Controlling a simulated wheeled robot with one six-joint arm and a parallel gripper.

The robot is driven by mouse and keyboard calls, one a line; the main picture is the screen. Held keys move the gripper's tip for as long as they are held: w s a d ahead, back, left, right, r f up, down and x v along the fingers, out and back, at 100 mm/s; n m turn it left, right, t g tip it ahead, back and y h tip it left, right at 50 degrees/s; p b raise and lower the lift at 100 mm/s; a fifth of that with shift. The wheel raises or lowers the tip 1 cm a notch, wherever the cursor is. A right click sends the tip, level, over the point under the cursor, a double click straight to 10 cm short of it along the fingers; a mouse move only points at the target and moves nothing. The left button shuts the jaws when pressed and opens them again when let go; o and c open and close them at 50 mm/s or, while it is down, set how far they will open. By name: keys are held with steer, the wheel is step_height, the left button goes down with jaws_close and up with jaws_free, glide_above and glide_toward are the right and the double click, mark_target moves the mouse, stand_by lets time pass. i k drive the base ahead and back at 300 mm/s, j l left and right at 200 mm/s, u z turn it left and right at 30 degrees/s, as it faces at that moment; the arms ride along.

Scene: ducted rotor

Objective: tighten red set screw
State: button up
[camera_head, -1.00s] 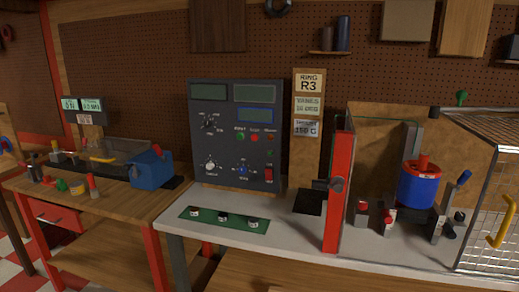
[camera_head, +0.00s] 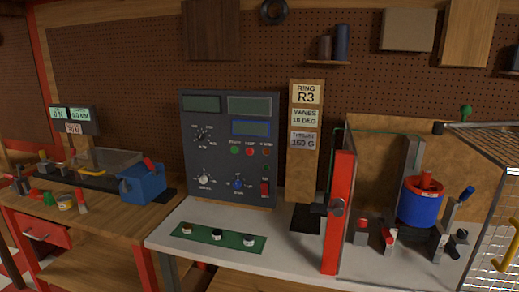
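No part clearly readable as a red set screw shows at this size. On the right bench a blue ducted rotor (camera_head: 420,202) with a red top (camera_head: 427,180) stands on a grey mount. Small red-topped clamps or knobs (camera_head: 361,231) sit on the bench beside it, and another red and white one (camera_head: 389,237) is closer to the rotor. A tall red post (camera_head: 340,213) with a dark knob stands left of the rotor. On the left bench a blue vise-like block (camera_head: 143,183) has a red piece on top. My gripper is not in view.
A dark control panel (camera_head: 230,148) with dials stands at the back of the white bench (camera_head: 185,255). A green mat (camera_head: 218,238) with several small parts lies in front of it. A sign board (camera_head: 304,172) reads "RING R3". A wire cage (camera_head: 498,225) is at the right edge.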

mark_target(362, 222)
steer(key=k+j+u, duration=0.1)
steer(key=j, duration=0.2)
steer(key=k, duration=0.4)
steer(key=k+j, duration=0.25)
steer(key=j, duration=0.15)
steer(key=l+z, duration=0.1)
steer(key=k+l, duration=0.05)
